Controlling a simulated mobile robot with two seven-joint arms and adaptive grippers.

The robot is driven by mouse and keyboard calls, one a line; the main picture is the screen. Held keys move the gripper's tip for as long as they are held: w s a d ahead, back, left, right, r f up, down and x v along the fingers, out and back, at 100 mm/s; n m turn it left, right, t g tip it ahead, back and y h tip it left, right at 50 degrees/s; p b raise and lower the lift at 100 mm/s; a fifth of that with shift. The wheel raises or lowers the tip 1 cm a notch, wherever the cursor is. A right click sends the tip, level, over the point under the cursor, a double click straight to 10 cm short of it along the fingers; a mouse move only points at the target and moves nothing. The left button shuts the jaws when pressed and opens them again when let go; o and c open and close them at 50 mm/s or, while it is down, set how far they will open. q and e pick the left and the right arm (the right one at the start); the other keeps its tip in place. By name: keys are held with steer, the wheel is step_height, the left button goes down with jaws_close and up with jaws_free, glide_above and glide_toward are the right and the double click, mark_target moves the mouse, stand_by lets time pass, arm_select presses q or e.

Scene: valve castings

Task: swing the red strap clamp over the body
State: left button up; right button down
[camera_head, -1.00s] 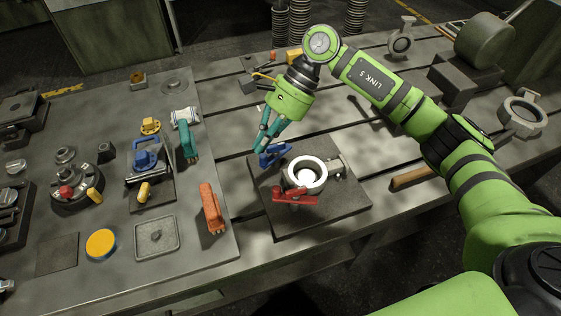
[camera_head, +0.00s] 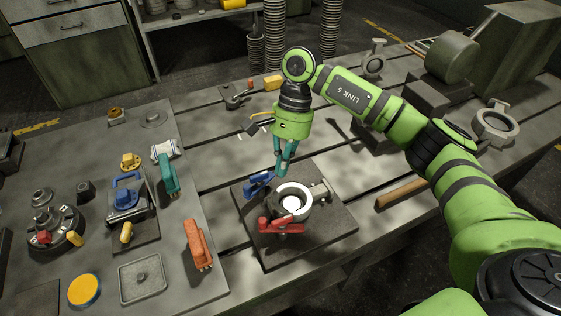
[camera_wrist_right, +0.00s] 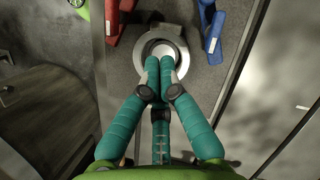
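The round metal valve body (camera_head: 293,200), with a pale bright bore, stands on a dark square plate (camera_head: 325,228). The red strap clamp (camera_head: 280,227) lies at its front side, close to the ring's near edge. A blue clamp (camera_head: 260,183) sits at the back left of the body. My right gripper (camera_head: 281,174), with teal fingers, points down above the body's back edge, just right of the blue clamp. In the right wrist view its fingers (camera_wrist_right: 158,68) are together and empty, overlapping the body (camera_wrist_right: 165,38); the red clamp (camera_wrist_right: 118,20) is left, the blue clamp (camera_wrist_right: 211,30) right. My left gripper is out of view.
An orange tool (camera_head: 198,244) and a teal tool (camera_head: 167,174) stand on the left panel. A wooden handle (camera_head: 401,193) lies right of the plate. A metal ring casting (camera_head: 495,123) sits farther right.

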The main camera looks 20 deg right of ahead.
steer(key=p+x, duration=0.1)
steer(key=x, duration=0.4)
steer(key=shift+s+a+f, duration=0.15)
steer(key=shift+f, duration=0.2)
steer(key=shift+s+a+f+p, duration=0.15)
steer(key=shift+s+a+p, duration=0.35)
steer(key=shift+a+p, duration=0.1)
steer(key=shift+s+a+f+p, duration=0.2)
steer(key=shift+s+a+p, duration=0.3)
steer(key=shift+a, duration=0.15)
steer(key=shift+s+a+f, duration=0.1)
steer(key=shift+s+a, duration=0.25)
steer(key=shift+a, duration=0.05)
steer(key=shift+d, duration=0.1)
